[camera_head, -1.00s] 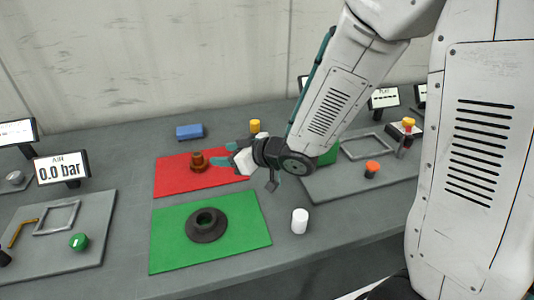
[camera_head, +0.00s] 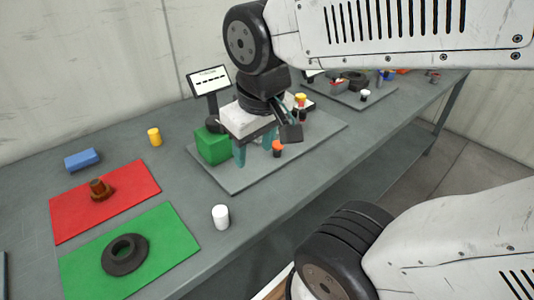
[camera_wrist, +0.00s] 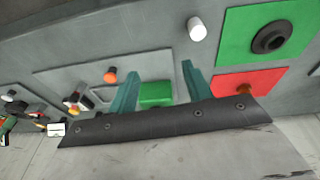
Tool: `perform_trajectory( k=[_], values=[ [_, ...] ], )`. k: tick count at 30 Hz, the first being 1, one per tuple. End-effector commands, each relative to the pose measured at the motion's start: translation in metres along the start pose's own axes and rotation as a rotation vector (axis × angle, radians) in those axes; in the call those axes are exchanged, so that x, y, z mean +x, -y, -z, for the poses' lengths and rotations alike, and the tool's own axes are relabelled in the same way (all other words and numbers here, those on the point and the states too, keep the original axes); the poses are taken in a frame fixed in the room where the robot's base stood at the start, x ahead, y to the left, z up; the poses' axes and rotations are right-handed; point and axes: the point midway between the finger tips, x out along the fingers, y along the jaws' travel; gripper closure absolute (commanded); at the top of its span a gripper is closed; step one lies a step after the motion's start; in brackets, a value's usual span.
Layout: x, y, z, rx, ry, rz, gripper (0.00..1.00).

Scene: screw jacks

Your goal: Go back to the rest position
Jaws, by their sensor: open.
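My gripper (camera_head: 255,152) hangs above the grey board (camera_head: 235,185) with the green block, its teal fingers pointing down. The fingers are apart with nothing between them that I can see held. In the wrist view my gripper (camera_wrist: 157,85) shows both fingers spread, with the green block (camera_wrist: 156,94) seen below between them. A brown screw part (camera_head: 99,189) stands on the red mat (camera_head: 135,180). A dark ring-shaped base (camera_head: 125,254) lies on the green mat (camera_head: 80,275).
A white cylinder (camera_head: 221,217) stands near the table's front edge. A yellow cylinder (camera_head: 154,136) and a blue block (camera_head: 82,159) are at the back. An orange-topped knob (camera_head: 277,147) is close to my gripper. A display (camera_head: 210,80) stands behind the board.

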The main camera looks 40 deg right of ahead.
Motion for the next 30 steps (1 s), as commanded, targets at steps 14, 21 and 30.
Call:
perform_trajectory(
  k=[14,21,30],
  values=[
    [-0.019,0.008,-0.040,0.017,0.105,0.052,0.50],
    [-0.019,0.008,-0.040,0.017,0.105,0.052,0.50],
    [-0.019,0.008,-0.040,0.017,0.105,0.052,0.50]
  ],
)
